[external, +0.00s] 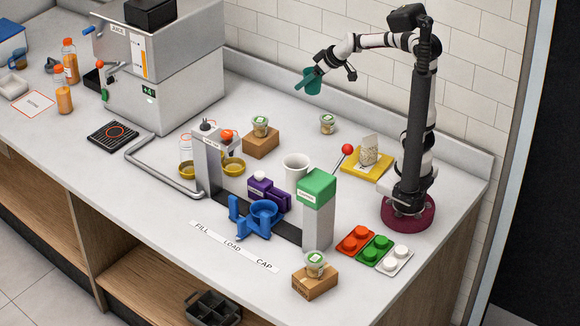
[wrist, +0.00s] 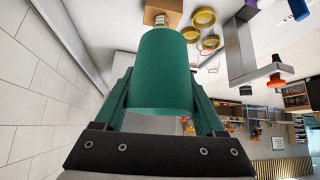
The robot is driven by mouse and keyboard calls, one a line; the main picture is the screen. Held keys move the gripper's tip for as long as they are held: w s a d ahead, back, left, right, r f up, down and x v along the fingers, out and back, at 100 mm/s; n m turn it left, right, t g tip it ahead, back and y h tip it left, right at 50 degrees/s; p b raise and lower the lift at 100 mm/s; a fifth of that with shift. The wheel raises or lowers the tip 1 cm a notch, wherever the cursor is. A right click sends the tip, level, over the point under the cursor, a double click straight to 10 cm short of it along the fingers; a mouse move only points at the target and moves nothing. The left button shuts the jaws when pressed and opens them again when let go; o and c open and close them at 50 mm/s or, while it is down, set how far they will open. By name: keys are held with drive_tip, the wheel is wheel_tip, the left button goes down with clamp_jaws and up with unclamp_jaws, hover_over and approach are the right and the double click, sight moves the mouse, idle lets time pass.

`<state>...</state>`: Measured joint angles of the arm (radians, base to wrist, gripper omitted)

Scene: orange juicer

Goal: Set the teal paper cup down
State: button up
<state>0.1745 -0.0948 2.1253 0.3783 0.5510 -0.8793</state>
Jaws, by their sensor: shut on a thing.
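The teal paper cup (wrist: 166,72) fills the middle of the wrist view, between the green fingers of my gripper (wrist: 163,105). My gripper is shut on the cup, one finger on each side. In the external view the cup (external: 313,82) is held high above the back of the counter, near the tiled wall, and is tilted. What lies directly under it is hard to judge. The inside of the cup is hidden.
A white cup (external: 295,165) stands near the green-topped post (external: 316,188). A lidded cup stands on a cardboard box (external: 261,144), and another lidded cup (external: 327,123) stands by the wall. A yellow tray (external: 367,164) lies near my base. Bare counter (external: 285,115) lies between the lidded cups.

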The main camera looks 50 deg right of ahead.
drive_tip(key=w+a+n+y, duration=0.1)
drive_tip(key=w+a+n, duration=0.1)
drive_tip(key=a, duration=0.8)
drive_tip(key=w+a+n+g+y, duration=0.1)
drive_tip(key=w+a, duration=0.3)
drive_tip(key=a, duration=0.6)
drive_tip(key=w+a+n+g+y, duration=0.1)
drive_tip(key=w+a+n+y, duration=0.1)
drive_tip(key=a, duration=0.9)
drive_tip(key=shift+w+f+n, duration=0.1)
drive_tip(key=shift+w+n, duration=0.45)
drive_tip(key=shift+n, duration=0.45)
drive_tip(key=a+f, duration=0.5)
drive_tip(key=a, duration=0.3)
drive_tip(key=a+f, duration=0.4)
drive_tip(key=a, duration=0.4)
drive_tip(key=f, duration=0.6)
drive_tip(key=f+m, duration=0.1)
drive_tip(key=f, duration=0.5)
drive_tip(key=w+a+f+m, duration=0.1)
drive_tip(key=f, duration=0.5)
drive_tip(key=shift+w+f+t+h, duration=0.1)
drive_tip(key=shift+f+t+h, duration=0.2)
drive_tip(key=shift+t+h, duration=0.1)
drive_tip(key=shift+f, duration=0.2)
drive_tip(key=shift+f, duration=0.15)
